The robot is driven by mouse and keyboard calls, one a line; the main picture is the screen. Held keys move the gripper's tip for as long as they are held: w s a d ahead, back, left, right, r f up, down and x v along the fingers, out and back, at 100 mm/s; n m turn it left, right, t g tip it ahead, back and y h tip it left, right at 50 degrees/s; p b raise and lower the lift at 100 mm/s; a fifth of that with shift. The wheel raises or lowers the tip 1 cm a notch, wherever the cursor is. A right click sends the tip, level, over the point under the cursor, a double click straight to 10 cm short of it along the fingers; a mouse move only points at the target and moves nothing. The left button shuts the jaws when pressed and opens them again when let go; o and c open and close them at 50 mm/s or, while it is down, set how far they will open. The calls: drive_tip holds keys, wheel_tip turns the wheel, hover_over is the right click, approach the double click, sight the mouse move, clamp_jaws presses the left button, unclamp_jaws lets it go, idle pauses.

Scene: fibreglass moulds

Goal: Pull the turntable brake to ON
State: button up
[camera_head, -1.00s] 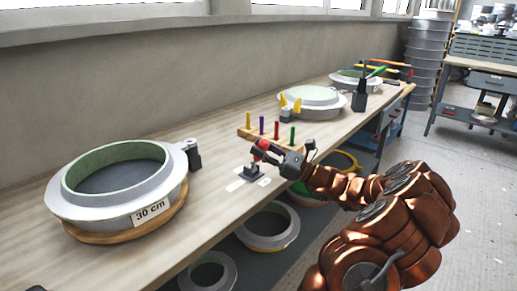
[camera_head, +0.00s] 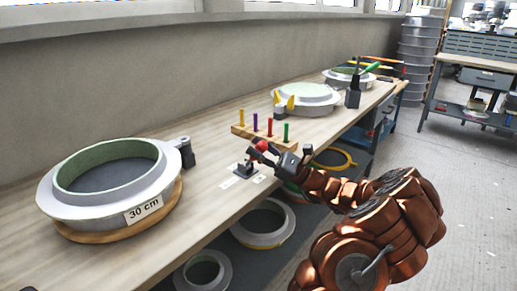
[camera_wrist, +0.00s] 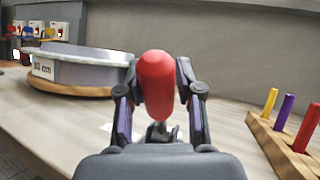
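The turntable brake is a small dark lever on a base (camera_head: 244,169) on the bench, with a red knob (camera_head: 261,146) on top. The lever leans to the right, toward my arm, in the head view. My gripper (camera_head: 270,148) reaches in from the right at the knob. In the wrist view the red knob (camera_wrist: 156,82) sits between the two fingers of my gripper (camera_wrist: 158,75), which close against its sides. Small white labels (camera_head: 229,183) lie beside the base; their text is too small to read. The turntable (camera_head: 160,215) carries a ring mould (camera_head: 75,212) marked 30 cm.
A wooden rack (camera_head: 262,138) with several coloured pegs stands just behind the brake. Another mould (camera_head: 305,104) stands farther along the bench. Rings (camera_head: 263,224) lie on the shelf below. Bare bench top lies between the brake and the large mould.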

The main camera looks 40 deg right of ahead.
drive_tip(key=shift+o, duration=1.4)
drive_tip(key=shift+s, duration=0.1)
drive_tip(key=v, duration=1.2)
